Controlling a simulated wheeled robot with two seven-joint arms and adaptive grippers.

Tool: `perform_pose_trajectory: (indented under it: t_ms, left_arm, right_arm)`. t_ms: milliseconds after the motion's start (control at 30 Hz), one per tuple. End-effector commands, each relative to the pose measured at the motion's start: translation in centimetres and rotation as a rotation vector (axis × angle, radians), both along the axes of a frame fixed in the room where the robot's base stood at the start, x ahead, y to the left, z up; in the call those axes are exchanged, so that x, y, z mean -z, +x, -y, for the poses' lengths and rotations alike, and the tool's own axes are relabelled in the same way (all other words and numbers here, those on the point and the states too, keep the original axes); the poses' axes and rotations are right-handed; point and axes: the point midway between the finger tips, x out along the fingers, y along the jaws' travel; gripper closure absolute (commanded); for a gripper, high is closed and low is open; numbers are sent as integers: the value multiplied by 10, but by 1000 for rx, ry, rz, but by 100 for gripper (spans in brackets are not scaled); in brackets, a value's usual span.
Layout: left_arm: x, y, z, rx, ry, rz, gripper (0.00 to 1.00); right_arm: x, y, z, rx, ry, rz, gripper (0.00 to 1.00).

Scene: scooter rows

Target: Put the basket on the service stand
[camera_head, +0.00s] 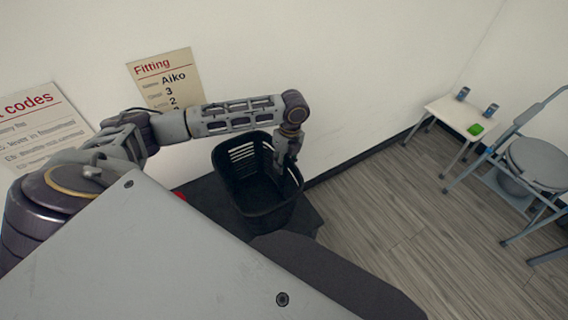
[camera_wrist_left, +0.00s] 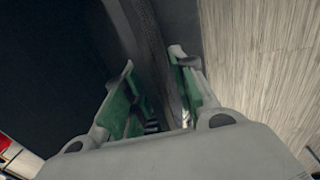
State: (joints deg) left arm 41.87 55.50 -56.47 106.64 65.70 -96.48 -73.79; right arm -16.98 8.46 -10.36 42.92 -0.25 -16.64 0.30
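The black basket (camera_head: 262,212), with slotted walls, sits upright on a dark flat-topped surface (camera_head: 312,222) by the wall. It looks empty. My left gripper (camera_head: 287,160) points down at the basket's right rim. In the left wrist view, the green-padded fingers of my left gripper (camera_wrist_left: 160,85) are apart, one on each side of the basket's dark wall (camera_wrist_left: 152,45). I see a gap beside the wall, so no firm hold shows. I cannot tell which piece of furniture is the service stand. My right gripper is out of view.
A small white table (camera_head: 452,112) at the right holds two cups and a green item (camera_head: 476,129). A grey folding chair (camera_head: 540,165) stands next to it. Two signs hang on the left wall. The wood floor (camera_head: 400,240) between is clear.

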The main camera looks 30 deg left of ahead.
Motion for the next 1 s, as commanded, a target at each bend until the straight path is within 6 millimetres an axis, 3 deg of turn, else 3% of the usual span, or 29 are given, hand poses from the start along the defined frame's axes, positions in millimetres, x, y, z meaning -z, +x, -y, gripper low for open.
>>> perform_pose_trajectory:
  t_ms: [300, 700, 1000]
  left_arm:
    - [-38, 5, 3, 0, -2, 4, 73]
    - [-95, 12, 6, 1, 0, 2, 73]
    - [-116, 14, 8, 0, 0, 0, 73]
  right_arm:
    - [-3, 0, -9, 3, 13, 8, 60]
    - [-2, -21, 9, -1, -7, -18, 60]
    - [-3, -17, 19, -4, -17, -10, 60]
